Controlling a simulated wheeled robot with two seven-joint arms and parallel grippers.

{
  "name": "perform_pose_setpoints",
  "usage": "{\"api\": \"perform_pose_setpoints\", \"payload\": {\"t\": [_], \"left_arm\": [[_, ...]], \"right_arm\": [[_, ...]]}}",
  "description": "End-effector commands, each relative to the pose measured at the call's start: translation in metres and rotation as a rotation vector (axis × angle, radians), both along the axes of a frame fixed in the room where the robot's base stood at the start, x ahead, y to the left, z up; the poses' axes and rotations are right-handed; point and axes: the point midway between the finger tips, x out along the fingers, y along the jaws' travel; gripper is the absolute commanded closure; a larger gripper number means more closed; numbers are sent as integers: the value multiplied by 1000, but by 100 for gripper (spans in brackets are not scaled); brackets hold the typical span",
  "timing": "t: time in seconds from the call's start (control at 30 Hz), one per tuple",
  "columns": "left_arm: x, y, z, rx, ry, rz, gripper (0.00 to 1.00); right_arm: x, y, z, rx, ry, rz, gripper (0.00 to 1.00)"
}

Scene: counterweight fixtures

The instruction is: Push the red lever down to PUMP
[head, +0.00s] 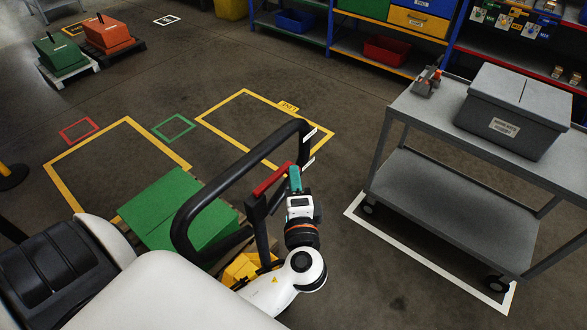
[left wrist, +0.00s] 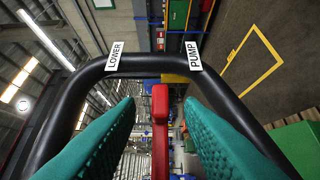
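The red lever (head: 272,180) sits inside the black loop handle (head: 188,208) of a pallet truck. In the left wrist view the red lever (left wrist: 160,125) shows upright at the middle of the picture, pointing between the white LOWER label (left wrist: 115,56) and the white PUMP label (left wrist: 193,56) on the handle. My left gripper (head: 294,178) is at the lever's right in the head view. Its teal fingers (left wrist: 160,130) are open, one on each side of the lever, with gaps showing on both sides. My right gripper is not in view.
A green box (head: 165,205) is on the pallet truck's left. A grey cart (head: 455,195) with a lidded grey bin (head: 515,110) stands to the right. Shelving with bins lines the back. Yellow floor outlines (head: 240,92) mark open floor beyond the handle.

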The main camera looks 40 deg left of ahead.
Motion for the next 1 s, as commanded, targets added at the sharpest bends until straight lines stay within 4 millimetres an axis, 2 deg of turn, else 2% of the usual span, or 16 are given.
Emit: {"api": "perform_pose_setpoints", "payload": {"t": [0.2, 0.5, 0.73, 1.0], "left_arm": [[15, 13, 1, -1, -1, -1, 65], [16, 14, -1, -2, 1, -1, 65], [16, 14, -1, -2, 1, 0, 100], [16, 14, 0, -3, 11, 0, 100]], "right_arm": [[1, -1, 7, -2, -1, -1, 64], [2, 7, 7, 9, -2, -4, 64], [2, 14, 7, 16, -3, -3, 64], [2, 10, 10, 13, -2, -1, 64]]}}
